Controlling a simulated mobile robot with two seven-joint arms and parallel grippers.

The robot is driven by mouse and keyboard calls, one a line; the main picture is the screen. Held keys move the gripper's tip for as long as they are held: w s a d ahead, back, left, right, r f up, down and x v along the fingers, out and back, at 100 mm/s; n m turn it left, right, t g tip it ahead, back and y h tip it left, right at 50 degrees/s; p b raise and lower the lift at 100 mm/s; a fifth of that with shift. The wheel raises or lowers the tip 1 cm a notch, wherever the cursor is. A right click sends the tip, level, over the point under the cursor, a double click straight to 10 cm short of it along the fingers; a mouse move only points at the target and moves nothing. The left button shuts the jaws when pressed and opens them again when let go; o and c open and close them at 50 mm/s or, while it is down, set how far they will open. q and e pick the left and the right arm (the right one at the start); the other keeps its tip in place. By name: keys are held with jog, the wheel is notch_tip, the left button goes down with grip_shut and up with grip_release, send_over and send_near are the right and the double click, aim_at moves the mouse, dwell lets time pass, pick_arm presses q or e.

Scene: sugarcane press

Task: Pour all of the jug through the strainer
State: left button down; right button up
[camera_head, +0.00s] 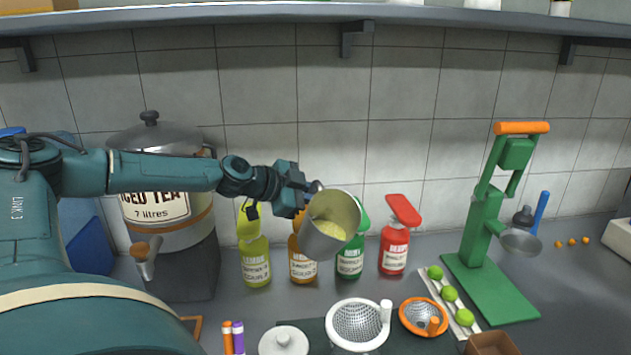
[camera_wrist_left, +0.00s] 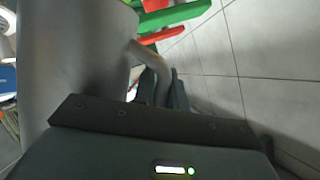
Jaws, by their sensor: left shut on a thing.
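My left gripper (camera_head: 311,190) is shut on the handle of a grey metal jug (camera_head: 319,242), which is held in the air in front of the bottles. The jug is tilted, its mouth facing the camera, with pale yellow liquid inside. In the left wrist view the jug (camera_wrist_left: 80,60) fills the left side, with its handle between the fingers (camera_wrist_left: 160,88). A white strainer (camera_head: 358,325) with a metal mesh bowl sits below and right of the jug, apart from it. No stream of liquid shows. My right gripper is not in view.
An iced tea dispenser (camera_head: 160,195) stands at left. Yellow, orange, green and red bottles (camera_head: 394,250) line the wall. A white lidded pot (camera_head: 284,341) is in front.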

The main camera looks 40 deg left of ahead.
aim_at(332, 219)
pick_arm(q)
jog(key=shift+m+y, duration=0.3)
jog(key=shift+m, duration=0.2)
jog(key=f, duration=0.1)
jog(key=d+f+b, duration=0.1)
jog(key=f, duration=0.2)
jog(key=shift+s+d+f+b, duration=0.3)
jog(key=shift+s+d, duration=0.1)
jog(key=shift+s+d+r+p, duration=0.1)
jog(key=shift+d+r+p, duration=0.25)
jog(key=shift+p, duration=0.15)
jog(key=shift+s+d+r+m+t+y+p, duration=0.1)
jog(key=shift+d+m+t+y+p, duration=0.1)
jog(key=shift+m+t+y+p, duration=0.15)
jog(key=shift+s+d+r+m, duration=0.1)
jog(key=shift+s+d+m, duration=0.1)
jog(key=shift+d+m, duration=0.15)
jog(key=shift+a, duration=0.1)
jog(key=shift+w, duration=0.1)
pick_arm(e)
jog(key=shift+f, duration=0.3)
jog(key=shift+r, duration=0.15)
